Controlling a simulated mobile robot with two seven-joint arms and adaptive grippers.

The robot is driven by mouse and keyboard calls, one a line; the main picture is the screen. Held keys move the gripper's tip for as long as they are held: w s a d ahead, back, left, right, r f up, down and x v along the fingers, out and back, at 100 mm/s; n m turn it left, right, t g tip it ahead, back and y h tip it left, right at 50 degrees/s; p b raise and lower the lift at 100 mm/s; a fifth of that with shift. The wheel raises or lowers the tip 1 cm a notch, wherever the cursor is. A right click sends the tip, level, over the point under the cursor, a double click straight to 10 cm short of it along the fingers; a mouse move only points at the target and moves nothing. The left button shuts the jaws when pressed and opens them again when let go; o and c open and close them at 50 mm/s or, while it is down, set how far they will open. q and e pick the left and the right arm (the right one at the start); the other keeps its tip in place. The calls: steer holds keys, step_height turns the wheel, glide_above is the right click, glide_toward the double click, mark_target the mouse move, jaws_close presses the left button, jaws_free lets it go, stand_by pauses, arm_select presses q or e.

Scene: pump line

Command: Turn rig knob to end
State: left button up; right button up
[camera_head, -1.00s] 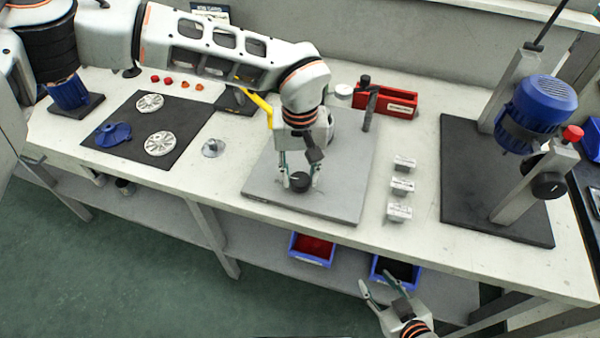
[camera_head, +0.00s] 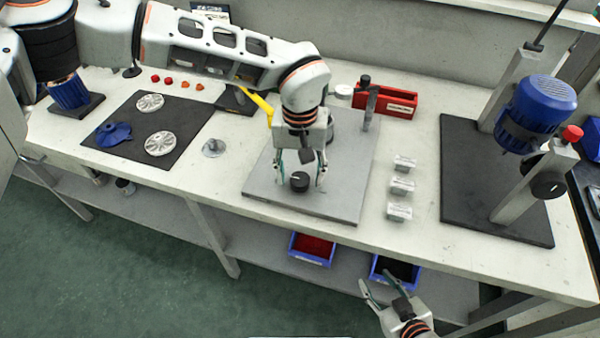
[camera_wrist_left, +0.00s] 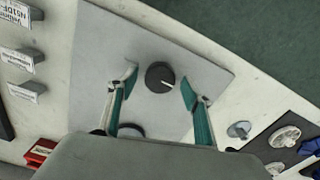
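The rig knob is a black round knob (camera_head: 299,182) with a white pointer mark, on a grey rig plate (camera_head: 345,204) in the middle of the bench. In the left wrist view the knob (camera_wrist_left: 160,77) sits between the fingertips, with its mark pointing to the right and slightly down. My left gripper (camera_head: 300,184) is open above the plate, one finger on each side of the knob, with a gap on both sides in the wrist view (camera_wrist_left: 158,84). My right gripper (camera_head: 381,284) is open and empty in front of the bench, near the lower shelf.
A black knob (camera_head: 548,185) is on the stand with the blue motor (camera_head: 538,112) at right. Several labelled blocks (camera_head: 402,187) stand right of the plate. A red bin (camera_head: 390,101) is behind. A black mat (camera_head: 185,148) with metal discs lies left. Blue bins (camera_head: 312,248) sit below.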

mark_target(300, 179)
arm_select(q)
step_height(300, 179, up, 12)
stand_by(0.8)
steer(key=shift+s, duration=0.1)
stand_by(0.3)
